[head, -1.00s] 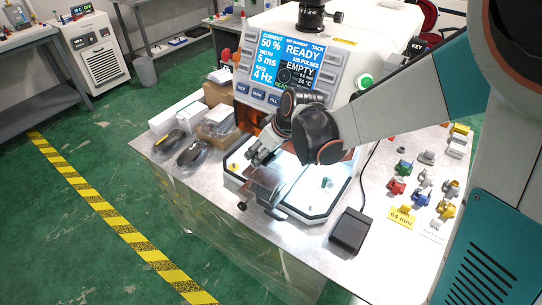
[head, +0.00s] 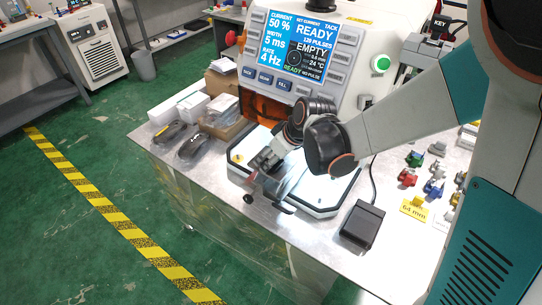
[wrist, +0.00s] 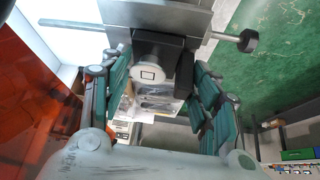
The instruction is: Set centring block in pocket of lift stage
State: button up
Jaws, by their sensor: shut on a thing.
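A grey metal body with a rod and black knob, which looks like the lift stage (wrist: 190,17), is right against the block in the wrist view. Whether the block sits in a pocket or only close to it cannot be told. In the head view my gripper (head: 258,172) is low over the front of the white tray, and its fingers hide the block. The stage's black knob (head: 248,199) shows just below it.
The welder (head: 310,55) with its screen stands behind the white tray (head: 325,195). A black foot pedal (head: 362,224) is to the right, near small coloured parts (head: 433,187). Dark packaged items (head: 193,146) and boxes lie left. An orange window (wrist: 35,95) is close on the left in the wrist view.

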jog(key=shift+f, duration=0.2)
jog(key=o, duration=1.5)
jog(key=shift+r, duration=0.1)
jog(key=shift+r, duration=0.2)
jog(key=p+v, duration=0.4)
jog(key=v, duration=0.8)
jog(key=shift+f, duration=0.1)
